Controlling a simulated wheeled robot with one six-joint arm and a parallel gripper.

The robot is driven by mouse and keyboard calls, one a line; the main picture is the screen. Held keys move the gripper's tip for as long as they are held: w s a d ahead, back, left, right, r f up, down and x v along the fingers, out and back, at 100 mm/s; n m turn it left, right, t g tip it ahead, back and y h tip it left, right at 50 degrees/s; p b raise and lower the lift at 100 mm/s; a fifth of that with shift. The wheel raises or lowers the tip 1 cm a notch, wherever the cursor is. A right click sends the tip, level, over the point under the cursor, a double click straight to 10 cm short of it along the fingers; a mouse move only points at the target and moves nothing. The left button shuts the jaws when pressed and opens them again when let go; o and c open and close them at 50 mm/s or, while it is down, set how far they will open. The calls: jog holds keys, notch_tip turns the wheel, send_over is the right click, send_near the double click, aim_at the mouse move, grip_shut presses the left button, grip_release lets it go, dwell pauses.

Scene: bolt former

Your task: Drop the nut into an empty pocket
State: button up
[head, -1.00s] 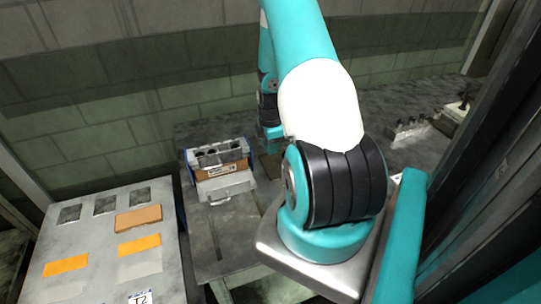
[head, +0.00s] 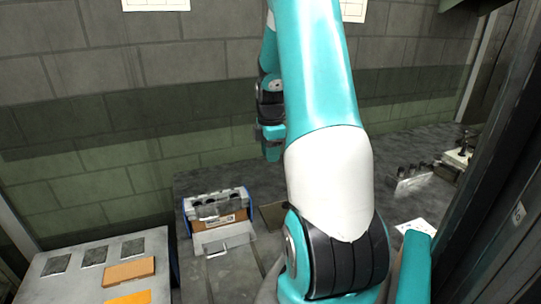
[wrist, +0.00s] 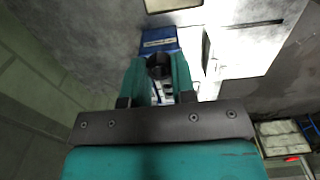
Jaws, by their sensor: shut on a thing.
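My gripper (wrist: 158,78) has its two teal fingers closed on a dark, round, hollow nut (wrist: 158,64) in the wrist view. In the head view the end of my arm, with the gripper (head: 272,152), hangs to the right of and above a grey block (head: 218,205) with dark round pockets and blue sides. What each pocket holds is too small to tell. The nut cannot be made out in the head view. In the wrist view a blue part (wrist: 158,38) lies beyond the fingertips, apart from the nut as far as I can see.
A grey table (head: 75,290) at the lower left carries dark squares and orange pieces (head: 130,271). Small dark upright parts (head: 412,172) stand at the right of the dark bench. A dark post runs along the right edge. The wall is behind.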

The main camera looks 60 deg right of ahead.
jog(key=w+a+f+p, duration=0.3)
jog(key=w+a+f, duration=0.1)
jog(key=w+a, duration=0.6)
jog(key=shift+w+a+f+b, duration=0.15)
jog(key=shift+f+b, duration=0.75)
jog(key=shift+f, duration=0.3)
jog(key=shift+w+a+f+b, duration=0.15)
jog(key=shift+f+b, duration=0.75)
jog(key=shift+f, duration=0.3)
jog(key=shift+f+b, duration=0.3)
jog(key=shift+f, duration=0.5)
jog(key=o, duration=1)
jog(key=shift+r, duration=0.1)
